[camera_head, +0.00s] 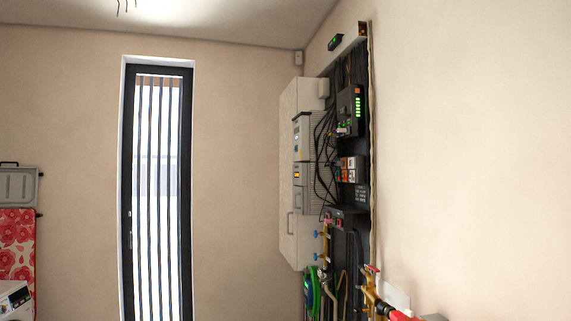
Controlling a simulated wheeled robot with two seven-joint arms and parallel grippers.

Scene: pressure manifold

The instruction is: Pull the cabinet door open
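A white cabinet (287,105) hangs on the right-hand wall, near the room's far corner, and I see it at a steep angle. Neither of my grippers is in view.
Beside the cabinet is a dark panel (350,205) with cables and a module with green lights (357,106). Below are brass pipes and a red-handled valve (398,314). A tall barred glass door (158,190) is in the far wall. A white appliance (14,300) stands at lower left.

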